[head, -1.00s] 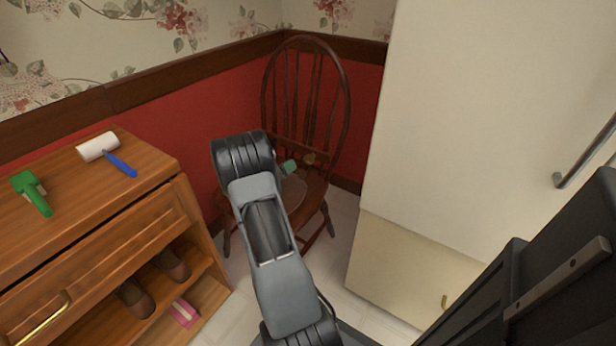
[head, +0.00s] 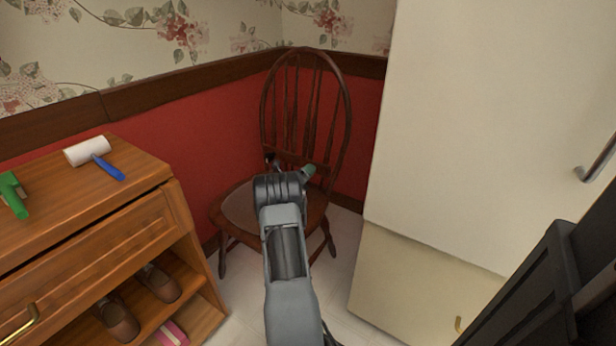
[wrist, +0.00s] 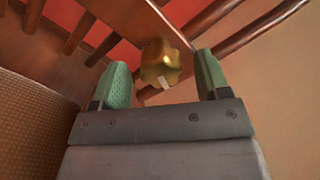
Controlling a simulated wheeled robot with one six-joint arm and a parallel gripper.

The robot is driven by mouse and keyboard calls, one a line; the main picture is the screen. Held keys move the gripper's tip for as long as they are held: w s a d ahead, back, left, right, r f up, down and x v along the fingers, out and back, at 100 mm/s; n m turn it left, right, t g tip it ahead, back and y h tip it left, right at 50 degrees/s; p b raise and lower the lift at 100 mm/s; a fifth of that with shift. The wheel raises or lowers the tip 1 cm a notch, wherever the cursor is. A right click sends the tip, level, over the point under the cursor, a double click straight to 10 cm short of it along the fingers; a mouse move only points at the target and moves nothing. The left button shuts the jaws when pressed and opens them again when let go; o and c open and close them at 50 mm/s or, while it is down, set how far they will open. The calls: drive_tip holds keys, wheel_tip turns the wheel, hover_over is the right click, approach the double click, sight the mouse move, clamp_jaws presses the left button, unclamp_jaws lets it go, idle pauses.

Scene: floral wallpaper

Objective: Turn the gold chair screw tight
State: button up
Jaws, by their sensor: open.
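The gold chair screw (wrist: 160,64) shows in the wrist view as a rounded, lobed knob on the lower back of the dark wooden chair (head: 266,113). My gripper (wrist: 162,84) is open, with one green fingertip on each side of the knob's near end. I see gaps between the fingertips and the knob, and nothing is held. In the head view my arm (head: 283,235) reaches over the chair seat toward the backrest. The screw is hidden there behind my wrist.
The chair stands in a corner against a red wall. A tall cream cabinet (head: 470,130) is close on the right. A wooden shoe cabinet (head: 110,225) on the left carries a lint roller (head: 88,152) and a green object (head: 14,195).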

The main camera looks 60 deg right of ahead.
drive_tip(key=shift+d, duration=1.05)
drive_tip(key=c, duration=0.9)
